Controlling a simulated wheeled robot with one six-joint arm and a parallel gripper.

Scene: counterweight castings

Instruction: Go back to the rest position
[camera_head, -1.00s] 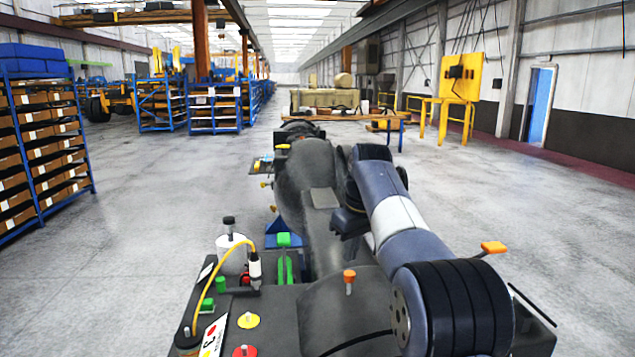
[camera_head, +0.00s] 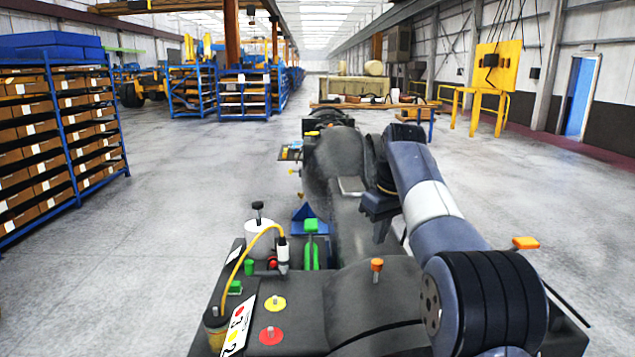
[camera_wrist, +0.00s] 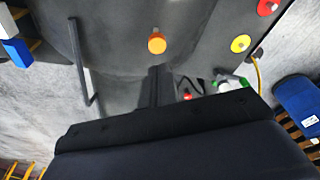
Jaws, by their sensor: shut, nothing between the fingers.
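My gripper (camera_wrist: 158,85) shows in the wrist view as a narrow dark bar beyond the broad dark wrist housing. It is shut with nothing in it. It hangs over the dark top of my own base, below an orange knob (camera_wrist: 157,43). In the head view my arm bends back from the lower right, and my gripper (camera_head: 381,222) points down over my base, partly hidden by the arm. No casting can be made out in or at the gripper.
A blue rack (camera_head: 60,140) with brown boxes stands at the left. Further blue racks (camera_head: 243,93) stand behind it. A workbench (camera_head: 372,106) with a pale block (camera_head: 358,90) stands ahead. A yellow stand (camera_head: 492,70) is at the right. The grey floor on both sides is clear.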

